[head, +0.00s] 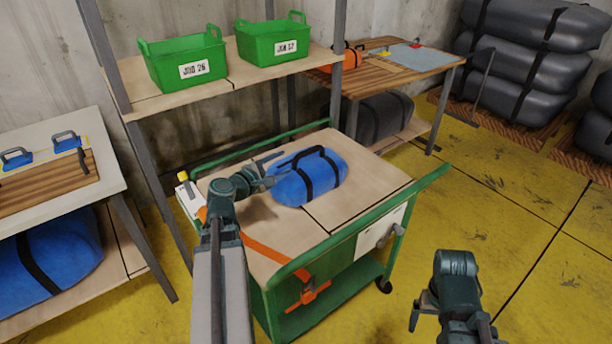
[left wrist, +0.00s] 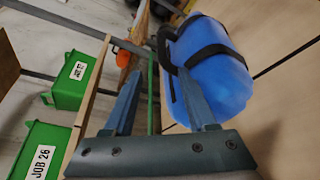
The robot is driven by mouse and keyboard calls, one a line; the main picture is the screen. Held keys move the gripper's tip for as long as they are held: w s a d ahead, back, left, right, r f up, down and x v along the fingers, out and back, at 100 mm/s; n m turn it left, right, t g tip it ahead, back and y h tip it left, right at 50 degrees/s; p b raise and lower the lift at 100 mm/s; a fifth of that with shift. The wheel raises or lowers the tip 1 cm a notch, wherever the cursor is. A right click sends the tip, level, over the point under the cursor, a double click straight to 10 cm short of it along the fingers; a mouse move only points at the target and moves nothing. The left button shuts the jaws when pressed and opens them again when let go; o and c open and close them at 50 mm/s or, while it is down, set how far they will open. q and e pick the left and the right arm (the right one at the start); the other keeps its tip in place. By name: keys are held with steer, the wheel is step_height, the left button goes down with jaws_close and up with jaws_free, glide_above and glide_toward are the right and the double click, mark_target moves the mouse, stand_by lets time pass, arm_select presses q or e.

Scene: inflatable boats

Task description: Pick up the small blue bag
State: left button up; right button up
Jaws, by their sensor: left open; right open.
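The small blue bag (head: 322,186) with black straps and a black handle lies on the wooden top of a green cart (head: 318,210). In the left wrist view the bag (left wrist: 228,82) is close beyond the fingers. My left gripper (head: 276,168) is open beside the bag's left end, with its fingers pointing toward it. In the left wrist view the left gripper (left wrist: 158,100) shows its two fingers apart with nothing held; one finger overlaps the bag, and I cannot tell if they touch. My right gripper (head: 424,312) hangs right of the cart, open and away from the bag.
Green bins (head: 186,62) and (head: 273,42) stand on a shelf behind the cart. A larger blue bag (head: 45,262) lies under the left table (head: 60,140). An orange bag (head: 352,58) sits on the back table. The yellow floor (head: 480,190) on the right is clear.

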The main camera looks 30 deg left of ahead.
mark_target(300, 154)
arm_select(q)
steer(key=b+x, duration=0.1)
steer(key=x, duration=0.7)
steer(key=shift+w+d+f+b, duration=0.1)
steer(key=shift+b, duration=0.2)
steer(key=shift+w, duration=0.2)
steer(key=shift+w+d, duration=0.1)
steer(key=shift+w, duration=0.05)
steer(key=x, duration=0.3)
steer(key=b+x, duration=0.1)
steer(key=x, duration=0.1)
steer(key=shift+d, duration=0.4)
steer(key=shift+c, duration=0.3)
jaws_close()
